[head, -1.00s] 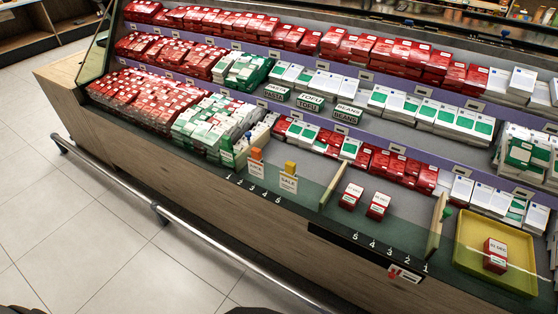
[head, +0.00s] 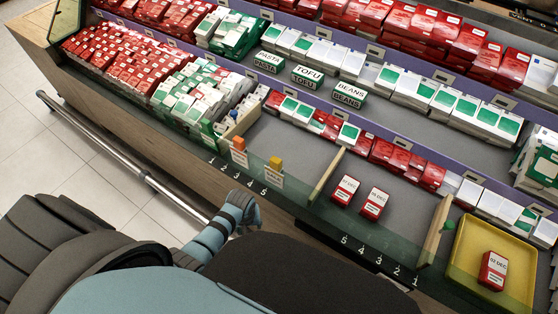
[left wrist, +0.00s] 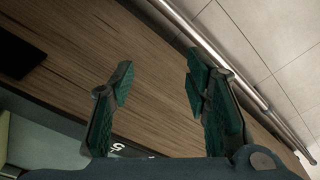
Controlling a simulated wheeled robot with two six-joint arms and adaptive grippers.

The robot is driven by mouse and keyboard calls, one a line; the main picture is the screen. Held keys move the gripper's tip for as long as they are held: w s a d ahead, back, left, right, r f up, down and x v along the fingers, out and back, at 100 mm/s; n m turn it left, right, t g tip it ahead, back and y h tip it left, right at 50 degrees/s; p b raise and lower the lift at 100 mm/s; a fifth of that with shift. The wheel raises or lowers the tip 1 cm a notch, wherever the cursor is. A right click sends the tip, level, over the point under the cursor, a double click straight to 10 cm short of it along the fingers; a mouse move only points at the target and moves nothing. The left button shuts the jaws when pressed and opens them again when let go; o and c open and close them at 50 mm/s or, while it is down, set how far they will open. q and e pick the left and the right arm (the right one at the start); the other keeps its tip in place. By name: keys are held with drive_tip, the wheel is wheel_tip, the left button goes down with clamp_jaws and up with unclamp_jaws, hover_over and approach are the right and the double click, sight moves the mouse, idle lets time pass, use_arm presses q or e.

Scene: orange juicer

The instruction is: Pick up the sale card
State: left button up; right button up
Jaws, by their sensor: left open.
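The sale card (head: 271,178) hangs below a yellow clip (head: 275,163) on the counter's front glass in the head view. A similar card (head: 238,158) with an orange clip (head: 239,143) is just left of it. My left arm comes up from below in the head view, its wrist end a little below and left of the cards. My left gripper (left wrist: 155,90) is open and empty in the left wrist view, facing the wooden counter front. The sale card cannot be made out in that view. My right gripper is not in view.
Red and green-white boxes fill the shelves (head: 330,60). Two red boxes (head: 360,196) stand behind the glass between wooden dividers. A yellow tray (head: 465,250) holds one red box (head: 493,270). A metal rail (head: 120,165) runs along the counter front.

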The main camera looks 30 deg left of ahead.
sight(276, 167)
use_arm(q)
drive_tip(key=w+d+r+n, duration=0.1)
drive_tip(key=w+r+n, duration=0.2)
drive_tip(key=r, duration=0.6)
drive_tip(key=w+r+n+p, duration=0.1)
drive_tip(key=w+r+n, duration=0.2)
drive_tip(key=w+r, duration=0.4)
drive_tip(key=w+d+r+n+g+p, duration=0.1)
drive_tip(key=w+r+n, duration=0.2)
drive_tip(key=r, duration=0.8)
drive_tip(key=shift+w+d+r+h, duration=0.15)
drive_tip(key=shift+w+d+r, duration=0.05)
drive_tip(key=shift+w, duration=0.3)
drive_tip(key=shift+w+d+r+h, duration=0.15)
drive_tip(key=shift+w, duration=0.35)
drive_tip(key=shift+w+d+r+n, duration=0.1)
drive_tip(key=shift+w+n, duration=0.25)
drive_tip(key=shift+n, duration=0.05)
drive_tip(key=f+b, duration=0.1)
drive_tip(key=f, duration=0.3)
drive_tip(key=f+b, duration=0.2)
drive_tip(key=f, duration=0.3)
drive_tip(key=f+b, duration=0.2)
drive_tip(key=f, duration=0.3)
drive_tip(key=shift+a, duration=0.35)
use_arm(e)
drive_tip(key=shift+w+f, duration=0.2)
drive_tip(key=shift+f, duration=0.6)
